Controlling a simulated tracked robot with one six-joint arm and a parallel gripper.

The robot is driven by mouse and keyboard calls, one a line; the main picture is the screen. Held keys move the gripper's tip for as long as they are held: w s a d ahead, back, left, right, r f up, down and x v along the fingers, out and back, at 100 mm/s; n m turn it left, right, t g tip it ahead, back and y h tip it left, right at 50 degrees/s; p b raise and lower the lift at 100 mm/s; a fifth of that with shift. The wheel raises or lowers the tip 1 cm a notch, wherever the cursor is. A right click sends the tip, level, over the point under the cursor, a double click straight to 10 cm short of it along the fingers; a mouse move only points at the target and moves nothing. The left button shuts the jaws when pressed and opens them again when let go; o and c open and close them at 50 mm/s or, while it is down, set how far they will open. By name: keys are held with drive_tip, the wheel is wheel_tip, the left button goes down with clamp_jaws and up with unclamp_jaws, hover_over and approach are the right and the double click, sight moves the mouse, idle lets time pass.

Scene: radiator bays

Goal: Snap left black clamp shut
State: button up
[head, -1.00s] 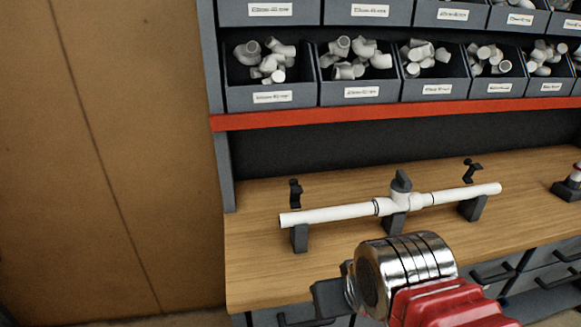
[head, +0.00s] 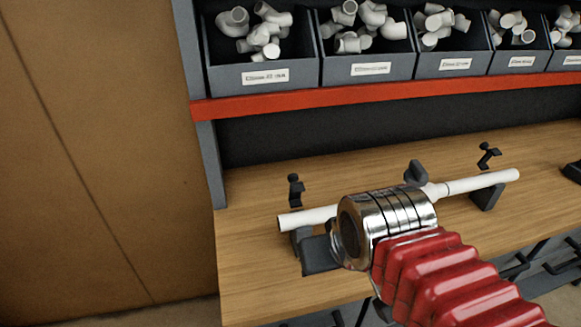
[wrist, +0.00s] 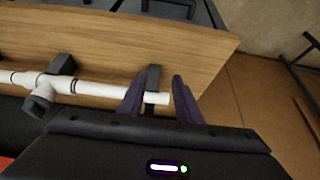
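The left black clamp (head: 295,190) stands raised and open above the left end of the white pipe (head: 308,217) in the head view. Its black support (head: 299,238) is under the pipe, partly hidden by my arm. In the wrist view the support (wrist: 154,76) and pipe end (wrist: 157,98) show between the purple fingers of my gripper (wrist: 164,78). The fingers are apart, one on each side, and hold nothing that I can see. I cannot tell whether they touch the pipe. In the head view, my arm and dark gripper body are in front of the pipe.
A right black clamp (head: 488,155) is also raised, above the pipe's right support (head: 487,196). Bins of white fittings (head: 262,75) and a red shelf edge (head: 300,101) are above. The wooden bench (head: 245,265) is clear at left.

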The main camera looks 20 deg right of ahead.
drive_tip(key=shift+o, duration=0.5)
drive_tip(key=shift+o, duration=0.5)
drive_tip(key=shift+w+r, duration=0.1)
drive_tip(key=shift+r, duration=0.05)
wheel_tip(320, 180, up, 13)
drive_tip(key=g, duration=0.6)
hover_over(295, 189)
drive_tip(key=w, duration=0.5)
drive_tip(key=shift+w+d, duration=0.15)
drive_tip(key=shift+d, duration=0.3)
wheel_tip(295, 189, down, 14)
drive_tip(key=shift+r, duration=0.1)
drive_tip(key=shift+c, duration=0.3)
